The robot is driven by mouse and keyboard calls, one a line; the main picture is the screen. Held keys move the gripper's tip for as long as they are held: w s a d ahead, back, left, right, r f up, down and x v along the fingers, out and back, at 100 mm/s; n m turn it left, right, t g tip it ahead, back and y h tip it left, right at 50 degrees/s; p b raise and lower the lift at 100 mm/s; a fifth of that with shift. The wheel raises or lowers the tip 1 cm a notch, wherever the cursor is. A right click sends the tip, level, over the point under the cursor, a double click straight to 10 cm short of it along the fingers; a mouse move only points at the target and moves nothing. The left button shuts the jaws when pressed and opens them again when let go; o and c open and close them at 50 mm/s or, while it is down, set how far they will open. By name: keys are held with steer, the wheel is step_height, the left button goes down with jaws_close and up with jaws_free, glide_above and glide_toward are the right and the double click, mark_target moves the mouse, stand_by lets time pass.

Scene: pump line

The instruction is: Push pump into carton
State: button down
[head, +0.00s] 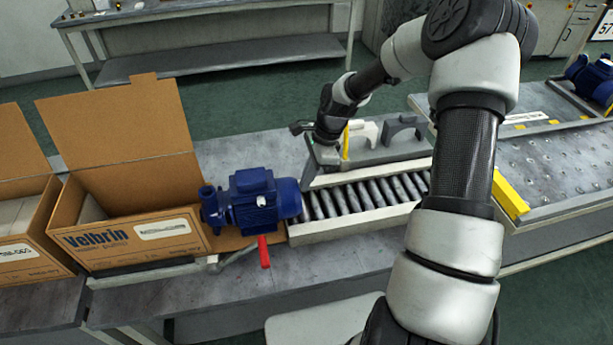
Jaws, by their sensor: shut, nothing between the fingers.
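The blue pump (262,200) sits at the left end of the roller conveyor (370,194). Its flanged end points left and reaches the right side of the open carton (130,240), marked "Velbrin". The carton's back flap stands up, and a brown flap (228,242) lies low under the pump's left end.
A red-handled lever (264,252) sticks out in front of the pump. A grey tray with upright holders (402,131) stands behind the rollers. Another carton (22,225) is at the far left. A ball-transfer table (550,160) with a yellow stop (511,197) is at right.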

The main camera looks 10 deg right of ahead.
steer(key=shift+f+b, duration=1.9)
steer(key=shift+f, duration=1.45)
steer(key=shift+a, duration=0.3)
steer(key=shift+s+a, duration=0.2)
steer(key=shift+a, duration=1.75)
steer(key=shift+w+a+b, duration=0.1)
steer(key=shift+a+b, duration=0.3)
steer(key=shift+a, duration=1.05)
